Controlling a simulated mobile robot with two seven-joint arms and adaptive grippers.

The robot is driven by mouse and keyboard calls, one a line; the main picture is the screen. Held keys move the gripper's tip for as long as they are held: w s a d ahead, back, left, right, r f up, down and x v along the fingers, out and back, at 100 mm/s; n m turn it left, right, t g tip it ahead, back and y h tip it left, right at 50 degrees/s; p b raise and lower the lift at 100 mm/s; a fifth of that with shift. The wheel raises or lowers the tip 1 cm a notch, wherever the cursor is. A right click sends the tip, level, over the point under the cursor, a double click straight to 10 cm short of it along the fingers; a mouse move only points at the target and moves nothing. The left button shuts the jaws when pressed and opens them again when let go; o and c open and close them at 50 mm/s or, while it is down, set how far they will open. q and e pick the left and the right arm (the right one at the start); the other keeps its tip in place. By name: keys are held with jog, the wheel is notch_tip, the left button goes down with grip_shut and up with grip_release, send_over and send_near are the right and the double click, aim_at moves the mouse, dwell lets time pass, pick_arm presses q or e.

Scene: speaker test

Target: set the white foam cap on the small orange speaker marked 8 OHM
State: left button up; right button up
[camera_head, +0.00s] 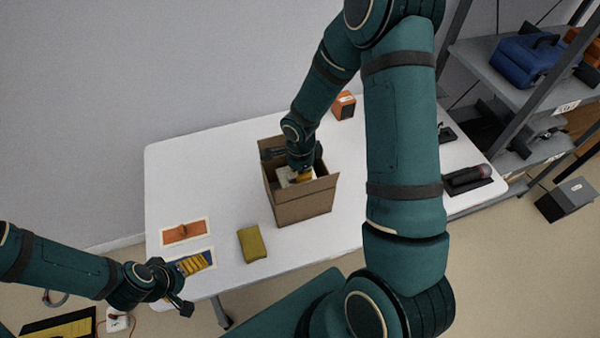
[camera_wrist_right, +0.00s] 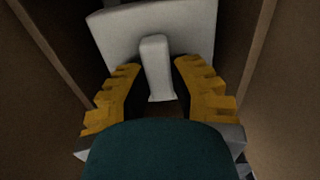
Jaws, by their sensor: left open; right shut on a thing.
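The white foam cap (camera_head: 283,177) is inside the open cardboard box (camera_head: 305,204), partly hidden by my right gripper (camera_head: 302,174) and the box walls. In the right wrist view my right gripper (camera_wrist_right: 157,78) has its yellow fingers on either side of the pale upright tab of the white cap (camera_wrist_right: 185,30), shut on it. An orange speaker (camera_head: 344,106) with a pale label stands at the back of the table, behind the box; its marking is too small to read. My left gripper (camera_head: 176,290) is open and empty by the table's front left corner.
On the white table (camera_head: 215,158) lie an orange card (camera_head: 184,232), a card with yellow items (camera_head: 193,263) and an olive cloth-like block (camera_head: 252,244). A shelf rack (camera_head: 520,95) stands right.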

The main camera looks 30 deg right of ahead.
jog(key=o, duration=0.8)
pick_arm(q)
jog(key=shift+r+p, duration=0.45)
pick_arm(e)
jog(key=shift+r, duration=0.3)
jog(key=shift+r+p, duration=0.7)
jog(key=shift+r, duration=0.25)
pick_arm(q)
notch_tip(320, 180, up, 2)
jog(key=shift+a+r+p, duration=0.1)
jog(key=shift+r+p, duration=0.15)
jog(key=shift+p, duration=0.1)
pick_arm(e)
notch_tip(320, 180, up, 11)
jog(key=shift+f, duration=0.1)
